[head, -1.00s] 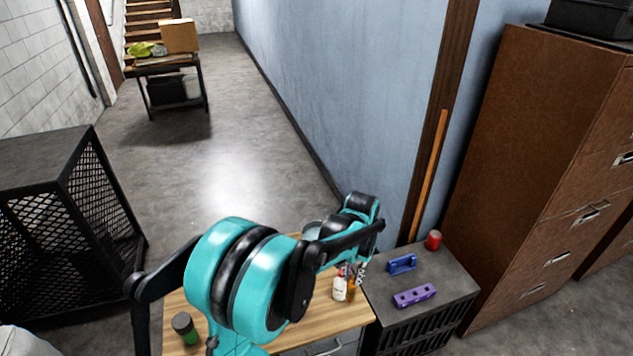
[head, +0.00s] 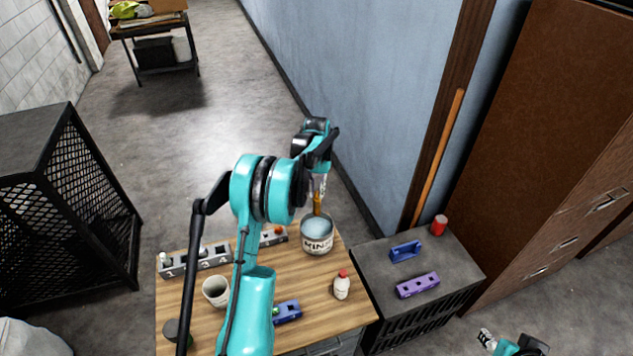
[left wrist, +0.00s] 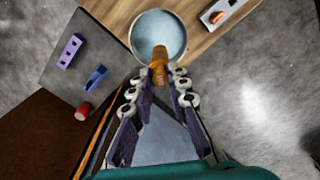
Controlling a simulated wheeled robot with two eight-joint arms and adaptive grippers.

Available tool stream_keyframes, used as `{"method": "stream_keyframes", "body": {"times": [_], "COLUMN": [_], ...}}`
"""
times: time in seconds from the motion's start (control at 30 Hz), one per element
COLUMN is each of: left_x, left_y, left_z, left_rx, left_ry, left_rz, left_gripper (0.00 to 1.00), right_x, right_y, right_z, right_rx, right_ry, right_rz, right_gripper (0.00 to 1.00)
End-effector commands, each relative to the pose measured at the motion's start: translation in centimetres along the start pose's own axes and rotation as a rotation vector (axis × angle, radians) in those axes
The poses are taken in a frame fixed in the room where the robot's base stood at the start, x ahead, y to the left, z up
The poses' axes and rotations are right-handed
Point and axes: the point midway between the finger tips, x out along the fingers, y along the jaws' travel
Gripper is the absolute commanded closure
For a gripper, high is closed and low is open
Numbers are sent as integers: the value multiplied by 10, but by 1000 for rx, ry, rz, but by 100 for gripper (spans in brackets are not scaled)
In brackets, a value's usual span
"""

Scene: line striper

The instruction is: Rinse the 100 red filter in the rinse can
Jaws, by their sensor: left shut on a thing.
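My left gripper (head: 319,188) is shut on an orange-brown filter (head: 317,203), which points down at the far rim of the rinse can. The filter (left wrist: 159,72) also shows between the fingertips in the left wrist view, overlapping the can's rim. I cannot tell whether its tip is above the opening or just inside. The rinse can (head: 318,246) is a round metal can with a dark-lettered label and pale blue liquid; it also shows in the left wrist view (left wrist: 134,30). My right gripper (head: 487,340) is at the lower right; its jaw state is unclear.
On the wooden table stand a white red-capped bottle (head: 341,286), a white cup (head: 215,291), a grey numbered rack (head: 212,258) and a blue item (head: 288,311). The dark cabinet (head: 375,262) holds a blue block (head: 405,251), a purple block (head: 418,285) and a red can (head: 439,225).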

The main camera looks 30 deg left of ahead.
Motion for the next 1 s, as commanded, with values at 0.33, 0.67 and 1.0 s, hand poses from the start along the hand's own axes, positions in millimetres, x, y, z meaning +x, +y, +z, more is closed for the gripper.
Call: {"method": "stream_keyframes", "body": {"times": [0.33,0.67,1.0], "left_x": [22,58,94], "left_y": [0,0,0], "left_z": [0,0,0], "left_rx": [0,0,0], "left_ry": [0,0,0], "left_rz": [0,0,0], "left_gripper": [100,100,100], "right_x": [9,24,49], "right_y": [0,0,0], "right_z": [7,18,35], "right_rx": [0,0,0], "right_ry": [0,0,0], "right_rz": [0,0,0], "right_gripper": [60,60,60]}}
